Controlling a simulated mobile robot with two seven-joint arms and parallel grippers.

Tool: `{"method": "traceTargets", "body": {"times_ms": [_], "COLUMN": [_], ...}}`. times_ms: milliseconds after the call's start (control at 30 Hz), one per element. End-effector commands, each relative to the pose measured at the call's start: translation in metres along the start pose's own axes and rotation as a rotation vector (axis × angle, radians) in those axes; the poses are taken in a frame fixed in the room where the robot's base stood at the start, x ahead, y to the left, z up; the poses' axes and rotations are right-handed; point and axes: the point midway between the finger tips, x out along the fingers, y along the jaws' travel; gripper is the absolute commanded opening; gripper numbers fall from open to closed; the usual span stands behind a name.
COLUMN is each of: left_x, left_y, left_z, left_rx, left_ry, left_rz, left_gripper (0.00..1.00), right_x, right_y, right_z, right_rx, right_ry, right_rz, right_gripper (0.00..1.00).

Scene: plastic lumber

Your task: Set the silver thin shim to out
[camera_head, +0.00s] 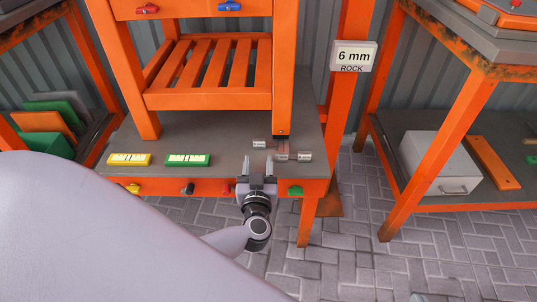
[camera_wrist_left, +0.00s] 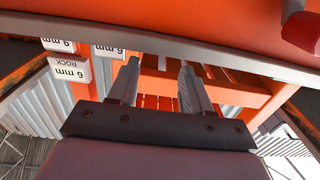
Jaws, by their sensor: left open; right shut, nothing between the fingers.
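Small silver pieces lie on the grey bench top (camera_head: 222,143) in the head view: one (camera_head: 260,143) just beyond my fingers and another (camera_head: 305,155) to the right. I cannot tell which is the thin shim, or its setting. My left gripper (camera_head: 257,165) is open at the bench's front edge, fingers pointing towards the bench, with a visible gap between them. In the left wrist view my left gripper (camera_wrist_left: 158,82) is open with nothing held, and no shim can be made out. My right gripper is not in view.
An orange slatted frame (camera_head: 208,100) stands on the bench. Yellow (camera_head: 130,159) and green (camera_head: 187,160) blocks lie left. A "6 mm ROCK" sign (camera_head: 354,56) hangs on a post. A green knob (camera_head: 295,190) is on the front apron. A grey box (camera_head: 438,163) stands right.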

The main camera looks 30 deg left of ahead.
Motion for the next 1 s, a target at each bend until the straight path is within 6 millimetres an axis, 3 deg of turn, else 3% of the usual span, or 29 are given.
{"method": "traceTargets", "body": {"times_ms": [500,867,900,1000], "left_x": [0.064,0.07,0.07,0.07], "left_y": [0.0,0.0,0.0,-0.001], "left_z": [0.002,0.0,0.0,0.0], "left_rx": [0.0,-0.001,0.0,0.0], "left_ry": [0.002,0.0,0.0,0.0], "left_rz": [-0.001,-0.001,-0.001,-0.001], "left_gripper": [0.49,0.49,0.42,0.1], "right_x": [0.017,0.017,0.017,0.017], "right_y": [-0.016,-0.018,-0.018,-0.018], "right_z": [0.003,0.002,0.002,0.002], "right_rx": [0.095,0.107,0.107,0.107], "right_ry": [0.038,0.041,0.041,0.04], "right_rz": [-0.092,-0.104,-0.104,-0.104], "right_gripper": [0.0,0.0,0.0,0.0]}}
